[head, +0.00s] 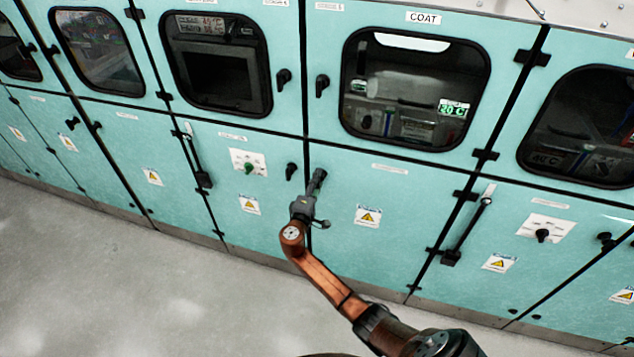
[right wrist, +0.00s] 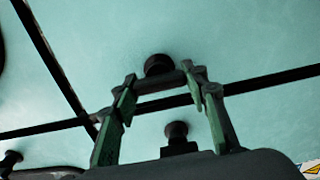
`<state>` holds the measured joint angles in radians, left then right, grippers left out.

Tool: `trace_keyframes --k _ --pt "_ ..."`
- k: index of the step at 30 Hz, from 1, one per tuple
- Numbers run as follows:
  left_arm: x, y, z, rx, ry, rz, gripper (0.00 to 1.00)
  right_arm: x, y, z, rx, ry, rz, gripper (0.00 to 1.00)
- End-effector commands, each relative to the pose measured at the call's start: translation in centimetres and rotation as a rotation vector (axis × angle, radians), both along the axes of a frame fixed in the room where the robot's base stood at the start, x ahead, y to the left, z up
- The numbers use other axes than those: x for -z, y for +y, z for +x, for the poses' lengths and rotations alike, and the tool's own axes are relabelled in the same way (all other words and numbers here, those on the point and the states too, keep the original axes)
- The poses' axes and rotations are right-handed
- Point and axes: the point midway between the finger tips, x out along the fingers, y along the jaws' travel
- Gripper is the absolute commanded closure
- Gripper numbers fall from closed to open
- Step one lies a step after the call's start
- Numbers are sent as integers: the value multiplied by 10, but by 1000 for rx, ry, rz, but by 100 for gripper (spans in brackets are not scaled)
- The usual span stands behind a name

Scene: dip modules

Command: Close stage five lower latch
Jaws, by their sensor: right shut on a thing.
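The black lower latch (head: 319,175) is on the teal lower door under the COAT window, just right of the vertical seam. My right gripper (head: 314,190) reaches up to it from below and covers part of it. In the right wrist view, the two green-sided fingers of my gripper (right wrist: 163,84) stand either side of a dark latch handle with a round knob (right wrist: 159,65). The fingers are shut on this handle. The latch's exact turn angle is hard to tell. My left gripper is not in view.
A neighbouring black latch (head: 291,171) sits just left of the seam. Upper latches (head: 322,85) are above on the upper doors. A warning label (head: 368,216) is right of my gripper. The grey floor (head: 130,285) in front is clear.

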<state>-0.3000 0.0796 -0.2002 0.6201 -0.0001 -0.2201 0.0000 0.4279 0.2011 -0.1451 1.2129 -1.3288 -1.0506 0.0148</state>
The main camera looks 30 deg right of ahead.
Motion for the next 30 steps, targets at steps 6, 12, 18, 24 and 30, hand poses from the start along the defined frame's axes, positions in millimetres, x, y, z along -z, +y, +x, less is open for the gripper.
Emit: trace_keyframes --k 6,12,18,24,30 --pt "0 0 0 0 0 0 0 1 -1 0 1 2 -1 47" --pt "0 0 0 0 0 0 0 0 0 0 0 1 -1 41" --pt "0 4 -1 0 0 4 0 0 2 -1 -1 0 0 41" --pt "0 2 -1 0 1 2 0 2 20 -17 0 1 3 41" --pt "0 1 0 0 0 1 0 2 52 -45 -1 2 2 41"
